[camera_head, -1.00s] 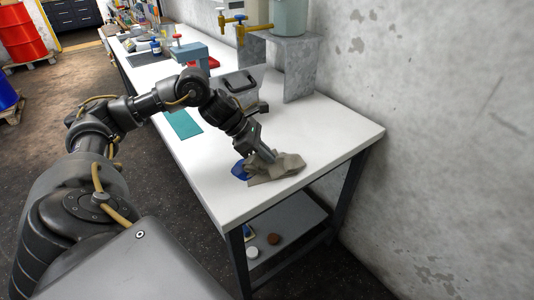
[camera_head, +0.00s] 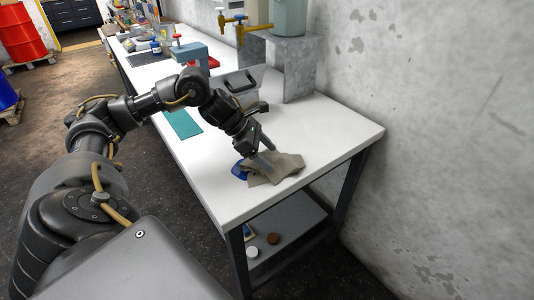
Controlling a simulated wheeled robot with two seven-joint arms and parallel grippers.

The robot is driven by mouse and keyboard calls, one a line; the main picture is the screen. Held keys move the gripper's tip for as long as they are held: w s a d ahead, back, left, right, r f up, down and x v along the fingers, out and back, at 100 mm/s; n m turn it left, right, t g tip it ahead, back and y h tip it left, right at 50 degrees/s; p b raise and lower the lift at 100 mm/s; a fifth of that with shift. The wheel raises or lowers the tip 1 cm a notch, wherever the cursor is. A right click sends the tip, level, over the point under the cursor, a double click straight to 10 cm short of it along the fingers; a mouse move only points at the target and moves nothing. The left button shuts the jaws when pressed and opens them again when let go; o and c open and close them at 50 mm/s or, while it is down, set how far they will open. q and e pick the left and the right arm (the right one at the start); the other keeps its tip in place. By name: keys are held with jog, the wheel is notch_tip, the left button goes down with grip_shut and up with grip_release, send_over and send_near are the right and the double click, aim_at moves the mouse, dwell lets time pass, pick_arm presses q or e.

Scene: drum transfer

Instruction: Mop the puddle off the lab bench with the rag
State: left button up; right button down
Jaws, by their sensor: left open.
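A crumpled grey-beige rag (camera_head: 284,167) lies on the white lab bench (camera_head: 330,140) near its front end. A small blue patch (camera_head: 240,171), which looks like the puddle, shows at the rag's left edge; the rag may hide more of it. My left gripper (camera_head: 264,159) points down at the rag's upper left part, its fingers open and at or just above the cloth. Whether the fingertips touch the cloth is not clear. My right gripper is not in view.
A metal stand (camera_head: 288,62) carries a tank with a yellow tap. A concrete wall borders the bench on the right. Front right bench top is clear.

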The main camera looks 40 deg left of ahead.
pick_arm(q)
jog(key=shift+f, duration=0.1)
jog(key=shift+f+b, duration=1.05)
jog(key=shift+r, duration=0.1)
jog(key=shift+c, duration=1)
grip_shut()
